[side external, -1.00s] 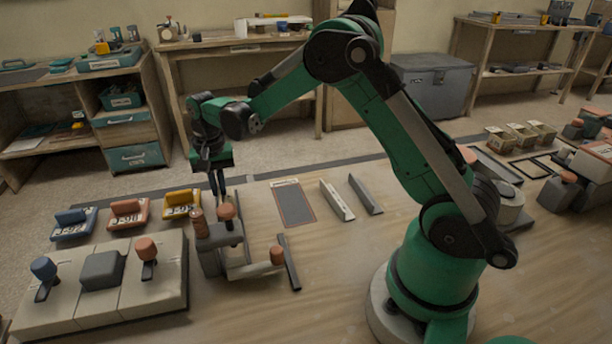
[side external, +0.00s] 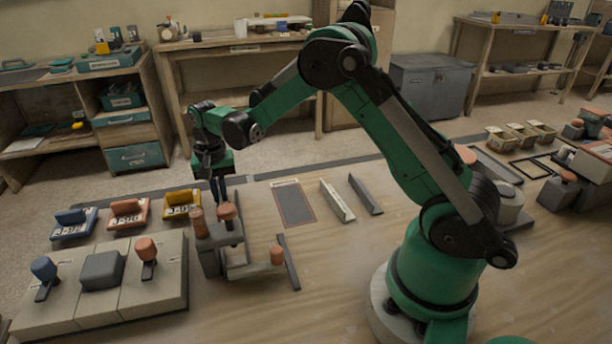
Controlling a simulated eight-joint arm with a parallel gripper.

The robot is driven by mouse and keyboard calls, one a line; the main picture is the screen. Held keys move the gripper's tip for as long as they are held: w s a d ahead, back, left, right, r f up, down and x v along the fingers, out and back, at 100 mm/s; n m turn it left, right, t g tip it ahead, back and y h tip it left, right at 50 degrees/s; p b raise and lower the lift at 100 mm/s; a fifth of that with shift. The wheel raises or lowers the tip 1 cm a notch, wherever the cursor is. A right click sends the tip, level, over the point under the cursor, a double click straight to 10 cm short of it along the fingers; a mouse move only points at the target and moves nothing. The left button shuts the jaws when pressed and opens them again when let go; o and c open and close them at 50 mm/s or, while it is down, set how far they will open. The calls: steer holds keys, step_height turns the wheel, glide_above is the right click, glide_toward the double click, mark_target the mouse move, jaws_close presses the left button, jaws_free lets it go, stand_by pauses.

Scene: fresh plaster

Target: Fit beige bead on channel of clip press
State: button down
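I take the clip press to be the grey fixture (side external: 209,262) at centre left, with brown-orange knobs on its posts and a low arm ending in another knob (side external: 277,256). A dark bar (side external: 289,263) lies across that arm's right end. My gripper (side external: 218,200) points down just above and behind the fixture, close to its middle knob (side external: 227,212). Whether it touches the knob, holds anything or is open is too small to tell. A pale angled strip (side external: 337,201), possibly the beige bead, lies on the table right of the fixture. The channel cannot be made out.
A grey strip (side external: 366,194) lies beside the pale one, and a flat dark panel (side external: 295,206) lies left of them. Blue (side external: 73,224), orange (side external: 127,213) and yellow (side external: 182,204) labelled holders stand behind a knobbed block (side external: 100,285). Table is clear in front of the strips.

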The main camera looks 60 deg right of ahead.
steer(key=shift+f, duration=0.35)
stand_by(0.4)
steer(key=c, duration=0.6)
jaws_free()
steer(key=shift+o, duration=0.2)
steer(key=shift+r, duration=0.1)
steer(key=shift+r, duration=3.4)
